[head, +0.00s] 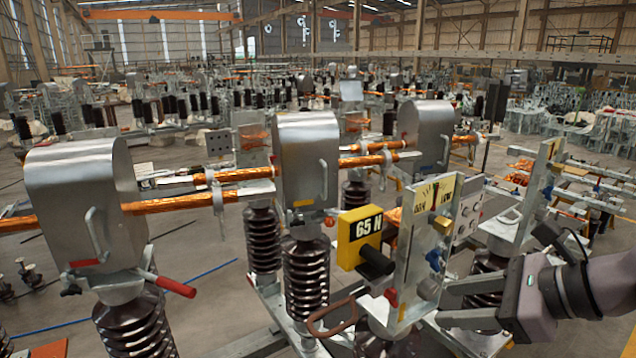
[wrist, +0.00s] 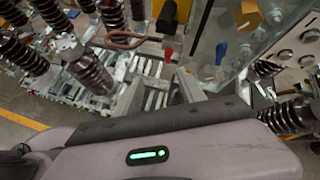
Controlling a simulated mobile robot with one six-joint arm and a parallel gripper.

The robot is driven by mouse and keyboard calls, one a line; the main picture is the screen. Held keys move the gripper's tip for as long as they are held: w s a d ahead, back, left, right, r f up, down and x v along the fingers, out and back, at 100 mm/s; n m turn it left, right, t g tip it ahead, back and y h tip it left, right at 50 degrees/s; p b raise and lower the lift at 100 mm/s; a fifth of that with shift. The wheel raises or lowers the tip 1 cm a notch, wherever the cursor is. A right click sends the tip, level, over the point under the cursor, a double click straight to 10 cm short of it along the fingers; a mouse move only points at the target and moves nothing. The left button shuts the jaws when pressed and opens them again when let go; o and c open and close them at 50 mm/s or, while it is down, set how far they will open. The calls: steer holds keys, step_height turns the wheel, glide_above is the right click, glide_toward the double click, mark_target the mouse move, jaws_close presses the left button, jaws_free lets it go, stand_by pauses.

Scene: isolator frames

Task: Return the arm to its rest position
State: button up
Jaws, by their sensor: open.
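My gripper (head: 446,303) is at the lower right in the head view, with its two grey fingers apart and pointing left. I see nothing between the fingers. They are close to the clear upright panel (head: 421,245) of the nearest isolator frame; I cannot tell whether they touch anything. In the wrist view, the purple-grey gripper body with a green light fills the bottom. The fingers point up the picture toward a grey frame, with a red knob (wrist: 169,54) and a blue knob (wrist: 221,52) beyond.
A yellow block marked 65 N (head: 360,235) with a black knob stands left of the panel. A brown loop handle (head: 331,318) is below it. Silver-hooded isolators (head: 307,160) on brown ribbed insulators crowd the left and middle. Bare floor (head: 195,262) shows between them.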

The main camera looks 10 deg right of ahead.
steer(key=s+a+f+n+g+h+b, duration=0.1)
steer(key=s+a+f+n+b, duration=0.2)
steer(key=a+f+n+b, duration=0.4)
steer(key=s+a+f+n+g+h+b, duration=0.1)
steer(key=s+a+f+n+b, duration=0.1)
steer(key=a+f+n+b, duration=0.5)
steer(key=s+a+f+n+g+h+b, duration=0.1)
steer(key=s+a+f+n+b, duration=0.2)
steer(key=a+f+n+b, duration=0.4)
step_height(320, 180, down, 20)
steer(key=n+b, duration=0.1)
steer(key=b, duration=0.6)
steer(key=shift+s+r+h, duration=0.15)
steer(key=shift+s+h, duration=0.15)
steer(key=shift+h, duration=0.1)
